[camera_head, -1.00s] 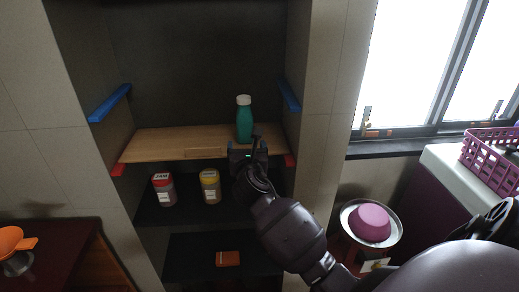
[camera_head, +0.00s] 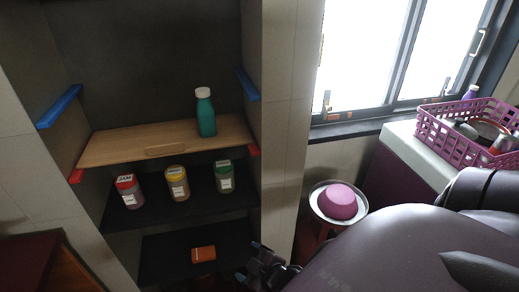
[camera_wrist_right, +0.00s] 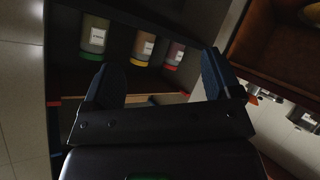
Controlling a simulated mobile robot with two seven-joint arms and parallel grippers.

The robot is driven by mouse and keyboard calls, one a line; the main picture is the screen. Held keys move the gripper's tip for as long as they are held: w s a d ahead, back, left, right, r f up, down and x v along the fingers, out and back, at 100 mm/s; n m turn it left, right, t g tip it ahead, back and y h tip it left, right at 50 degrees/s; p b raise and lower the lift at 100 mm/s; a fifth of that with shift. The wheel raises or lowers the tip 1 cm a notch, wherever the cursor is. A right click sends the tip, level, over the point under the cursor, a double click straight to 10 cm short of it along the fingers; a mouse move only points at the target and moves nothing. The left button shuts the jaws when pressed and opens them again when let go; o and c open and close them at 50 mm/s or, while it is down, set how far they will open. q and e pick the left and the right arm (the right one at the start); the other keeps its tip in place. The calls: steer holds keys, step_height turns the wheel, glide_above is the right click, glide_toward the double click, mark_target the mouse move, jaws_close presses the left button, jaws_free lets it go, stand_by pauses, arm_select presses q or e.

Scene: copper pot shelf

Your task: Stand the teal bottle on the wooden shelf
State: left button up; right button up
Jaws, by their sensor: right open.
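The teal bottle (camera_head: 206,114) with a white cap stands upright near the right end of the wooden shelf (camera_head: 120,147) in the head view. Nothing touches it except the board under it. My right gripper (camera_head: 262,262) is low in front of the shelf unit, below and to the right of the bottle and well apart from it. In the right wrist view its two fingers (camera_wrist_right: 163,80) are spread with nothing held between them. The bottle cannot be made out in that view. My left gripper is not in view.
Below the wooden shelf, jars with red (camera_head: 128,191), yellow (camera_head: 177,183) and green (camera_head: 223,177) lids stand on a dark shelf. An orange box (camera_head: 203,254) lies lower. A purple basket (camera_head: 466,130) is at right.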

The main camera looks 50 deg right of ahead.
steer(key=s+m, duration=0.1)
steer(key=s+a+f+m, duration=0.1)
steer(key=s+m, duration=0.2)
steer(key=shift+s+a+f+m+y, duration=0.15)
steer(key=shift+f+m+y, duration=0.1)
steer(key=shift+m+y, duration=0.05)
steer(key=shift+c, duration=0.2)
